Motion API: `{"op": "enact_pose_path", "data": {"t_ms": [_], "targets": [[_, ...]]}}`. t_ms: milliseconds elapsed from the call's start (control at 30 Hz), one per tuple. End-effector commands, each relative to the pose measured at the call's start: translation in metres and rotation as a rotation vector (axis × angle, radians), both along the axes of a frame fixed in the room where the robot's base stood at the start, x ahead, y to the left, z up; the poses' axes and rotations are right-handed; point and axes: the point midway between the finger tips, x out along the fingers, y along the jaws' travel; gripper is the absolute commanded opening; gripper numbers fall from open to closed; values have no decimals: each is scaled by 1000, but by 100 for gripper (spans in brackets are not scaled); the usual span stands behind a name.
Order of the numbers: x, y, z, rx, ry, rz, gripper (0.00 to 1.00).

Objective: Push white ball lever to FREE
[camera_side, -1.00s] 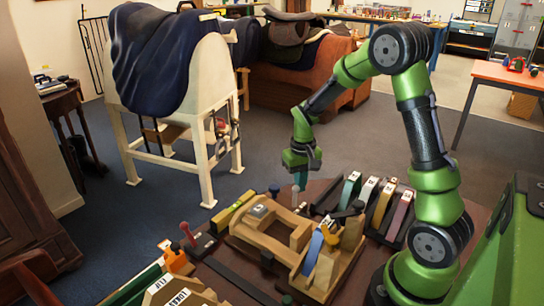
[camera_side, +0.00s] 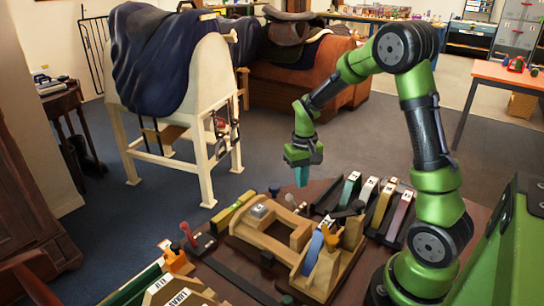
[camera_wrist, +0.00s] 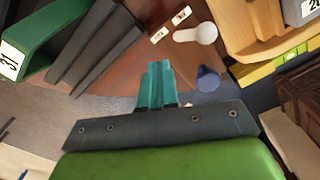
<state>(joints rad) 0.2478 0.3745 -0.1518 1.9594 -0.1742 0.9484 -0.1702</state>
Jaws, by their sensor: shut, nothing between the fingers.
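The white ball lever (camera_wrist: 205,33) shows in the wrist view above and right of my fingertips, its pale stem pointing left towards two small white label cards (camera_wrist: 159,34). I cannot read the cards. In the side view the white ball (camera_side: 290,198) is small, at the far edge of the bench. My gripper (camera_side: 301,178) hangs above that edge, close to the ball in the picture. Its teal fingers (camera_wrist: 157,70) are together with nothing between them. They appear apart from the lever.
A dark blue knob (camera_wrist: 208,78) is right of my fingers. A wooden frame (camera_side: 262,230) stands nearer on the bench. A rack of coloured, labelled bars (camera_side: 381,205) is to the right. A red-knobbed lever (camera_side: 186,230) is at left. Open floor lies beyond the bench.

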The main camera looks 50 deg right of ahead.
Motion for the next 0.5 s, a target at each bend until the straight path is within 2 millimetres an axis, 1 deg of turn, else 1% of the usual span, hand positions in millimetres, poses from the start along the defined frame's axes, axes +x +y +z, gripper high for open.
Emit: {"op": "enact_pose_path", "data": {"t_ms": [100, 500], "targets": [[0, 0, 11, -1, -3, 1, 0], [1, 0, 43, -1, -3, 1, 0]]}}
